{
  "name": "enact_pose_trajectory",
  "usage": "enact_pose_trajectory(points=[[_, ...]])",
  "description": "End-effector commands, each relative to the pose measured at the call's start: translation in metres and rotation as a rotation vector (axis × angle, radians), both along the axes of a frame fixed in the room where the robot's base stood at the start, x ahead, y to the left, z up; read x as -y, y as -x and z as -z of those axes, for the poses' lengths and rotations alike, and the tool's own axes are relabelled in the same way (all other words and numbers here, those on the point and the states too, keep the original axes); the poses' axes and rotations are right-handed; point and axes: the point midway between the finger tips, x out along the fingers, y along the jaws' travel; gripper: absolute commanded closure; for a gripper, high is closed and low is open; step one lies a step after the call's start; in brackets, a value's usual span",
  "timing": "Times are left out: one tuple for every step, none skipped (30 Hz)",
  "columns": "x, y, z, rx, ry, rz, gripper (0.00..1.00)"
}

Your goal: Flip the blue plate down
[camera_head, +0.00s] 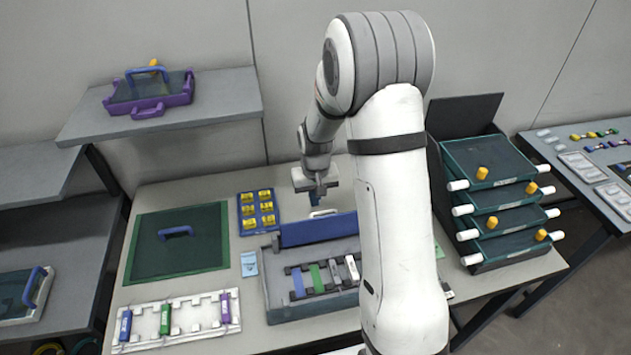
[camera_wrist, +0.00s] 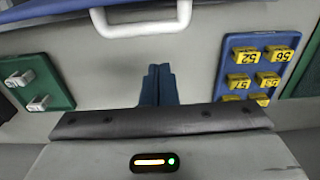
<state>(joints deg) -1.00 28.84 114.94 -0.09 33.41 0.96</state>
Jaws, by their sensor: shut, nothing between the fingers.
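The blue plate (camera_head: 318,230) stands raised along the back edge of the grey splicing device (camera_head: 290,310). A white handle (camera_head: 323,213) is on its far side. My gripper (camera_head: 316,200) is above and behind the plate, pointing down, partly beside my own arm. In the wrist view, my gripper's blue fingers (camera_wrist: 158,70) are together and empty. The white handle (camera_wrist: 140,27) lies just beyond the fingertips, with a visible gap. The plate's blue edge (camera_wrist: 45,10) shows at the top of that view.
A blue tray of yellow numbered blocks (camera_head: 240,215) is left of the plate. A green mat (camera_head: 140,270) with a blue-handled panel lies further left, and a white rack (camera_head: 190,340) in front. A stack of dark trays (camera_head: 490,205) stands right. My arm hides part of the device.

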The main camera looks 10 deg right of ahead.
Motion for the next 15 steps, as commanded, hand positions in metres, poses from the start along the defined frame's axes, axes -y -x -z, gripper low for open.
enact_pose_trajectory(points=[[0.0, 0.008, -0.01, 0.004, 0.0, 0.0, 1.0], [0.0, 0.012, -0.01, 0.004, 0.0, 0.0, 1.0], [0.0, 0.016, -0.011, 0.004, 0.0, 0.0, 1.0], [0.0, 0.02, -0.012, 0.004, 0.0, 0.0, 1.0], [0.0, 0.022, -0.012, 0.004, 0.0, 0.0, 1.0], [0.0, 0.025, -0.013, 0.004, 0.0, 0.0, 1.0], [0.0, 0.026, -0.013, 0.004, 0.0, 0.0, 1.0], [0.0, 0.028, -0.013, 0.004, 0.0, 0.0, 1.0], [0.0, 0.029, -0.013, 0.004, 0.0, 0.0, 1.0], [0.0, 0.029, -0.013, 0.004, 0.0, 0.0, 1.0], [0.0, 0.029, -0.013, 0.004, 0.0, 0.001, 1.0], [0.0, 0.03, -0.013, 0.004, 0.0, 0.001, 1.0], [0.0, 0.03, -0.013, 0.004, 0.0, 0.001, 1.0], [0.0, 0.03, -0.013, 0.004, 0.0, 0.001, 1.0], [0.0, 0.03, -0.013, 0.004, 0.0, 0.001, 1.0]])
